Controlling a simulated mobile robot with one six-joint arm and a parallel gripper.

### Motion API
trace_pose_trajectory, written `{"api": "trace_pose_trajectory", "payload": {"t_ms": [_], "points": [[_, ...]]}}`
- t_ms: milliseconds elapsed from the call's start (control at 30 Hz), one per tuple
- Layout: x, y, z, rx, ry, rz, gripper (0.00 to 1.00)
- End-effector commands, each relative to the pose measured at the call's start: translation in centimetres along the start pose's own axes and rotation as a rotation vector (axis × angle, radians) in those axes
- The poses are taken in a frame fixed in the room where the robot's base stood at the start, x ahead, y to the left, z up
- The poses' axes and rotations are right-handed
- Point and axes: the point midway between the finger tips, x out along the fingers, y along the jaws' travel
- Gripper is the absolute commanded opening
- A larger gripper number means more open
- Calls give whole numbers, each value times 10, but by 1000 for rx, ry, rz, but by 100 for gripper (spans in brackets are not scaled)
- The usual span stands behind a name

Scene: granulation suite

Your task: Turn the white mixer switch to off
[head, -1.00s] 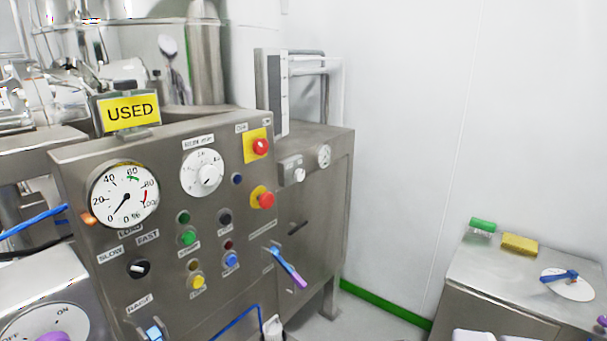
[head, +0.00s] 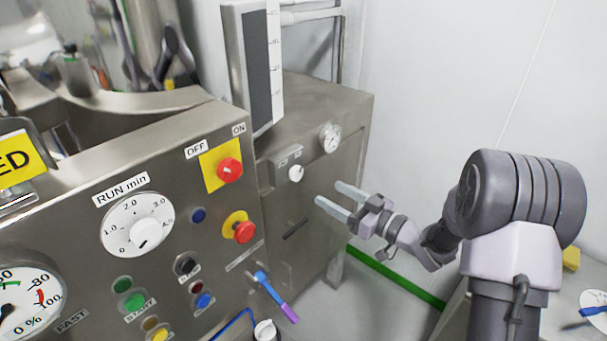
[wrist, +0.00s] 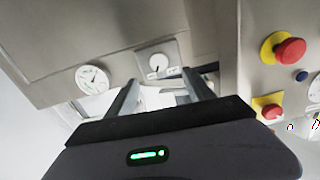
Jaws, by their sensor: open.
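A small white knob (head: 296,173), which looks like the mixer switch, sits on a grey plate on the steel cabinet's front. The marks above it are too small to read in the head view. It also shows in the wrist view (wrist: 158,63), beyond my fingers and roughly between them. My gripper (head: 328,192) is open and empty, right of and slightly below the knob, apart from it. In the wrist view my gripper (wrist: 164,78) has its two fingers spread.
A round gauge (head: 329,138) sits above right of the knob. A red button on a yellow plate (head: 229,169) and a red emergency button (head: 244,231) are on the panel at left. A blue-and-purple handle (head: 277,297) sticks out below. A white wall is behind my arm.

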Motion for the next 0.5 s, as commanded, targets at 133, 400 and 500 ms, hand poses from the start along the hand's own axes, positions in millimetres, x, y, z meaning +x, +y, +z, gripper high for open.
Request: {"api": "trace_pose_trajectory", "payload": {"t_ms": [133, 400, 500], "points": [[46, -1, 2, -3, 1, -5, 61], [102, 0, 1, -3, 0, 0, 61], [110, 0, 0, -2, 0, 2, 61]]}}
